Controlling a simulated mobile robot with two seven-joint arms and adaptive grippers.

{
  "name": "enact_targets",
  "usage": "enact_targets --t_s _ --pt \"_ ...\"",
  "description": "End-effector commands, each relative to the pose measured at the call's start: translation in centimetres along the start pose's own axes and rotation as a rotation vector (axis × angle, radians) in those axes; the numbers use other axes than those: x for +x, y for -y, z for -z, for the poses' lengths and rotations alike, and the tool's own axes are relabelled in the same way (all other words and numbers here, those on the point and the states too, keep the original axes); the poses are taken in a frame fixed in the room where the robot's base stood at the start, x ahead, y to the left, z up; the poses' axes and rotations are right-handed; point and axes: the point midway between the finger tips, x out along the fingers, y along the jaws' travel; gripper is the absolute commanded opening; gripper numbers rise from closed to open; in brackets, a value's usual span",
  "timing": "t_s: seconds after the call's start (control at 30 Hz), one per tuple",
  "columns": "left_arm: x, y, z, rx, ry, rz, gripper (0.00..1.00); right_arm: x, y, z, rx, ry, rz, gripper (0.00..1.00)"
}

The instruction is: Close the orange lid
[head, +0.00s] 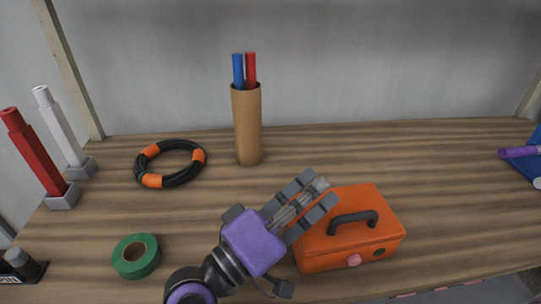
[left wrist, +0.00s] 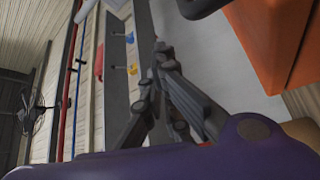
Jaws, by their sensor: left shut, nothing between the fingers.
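The orange box (head: 322,253) sits on the wooden shelf, right of the middle. Its orange lid (head: 325,215) with a black handle (head: 353,221) lies down over the box, and I see no clear gap at the front. A pink latch (head: 354,260) is on the front face. My left gripper (head: 318,190) is shut and empty, with its fingers at the lid's back left corner. I cannot tell whether they touch it. In the left wrist view the orange box (left wrist: 275,45) is at the upper right, apart from the fingers (left wrist: 160,55). My right gripper is not in view.
A cardboard tube (head: 247,125) with blue and red sticks stands behind. A black and orange ring (head: 153,181) and green tape (head: 126,267) lie left. Red (head: 36,158) and white (head: 60,130) posts stand far left.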

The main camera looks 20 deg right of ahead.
Motion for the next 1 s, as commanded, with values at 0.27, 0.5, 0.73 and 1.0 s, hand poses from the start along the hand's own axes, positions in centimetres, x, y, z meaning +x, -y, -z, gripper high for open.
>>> enact_targets --t_s 0.27,0.5,0.73,1.0 --pt "-1.3 1.0 -2.0 0.000 0.001 0.003 0.00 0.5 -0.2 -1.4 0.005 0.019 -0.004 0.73" --pt "-1.7 1.3 -2.7 0.000 0.000 0.001 0.00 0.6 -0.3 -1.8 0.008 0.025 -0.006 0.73" --pt "-1.8 1.3 -2.9 0.000 0.000 0.001 0.00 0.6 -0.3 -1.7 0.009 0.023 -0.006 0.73" --pt "-1.8 1.3 -2.9 0.000 0.000 0.001 0.00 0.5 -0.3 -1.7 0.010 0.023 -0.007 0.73"
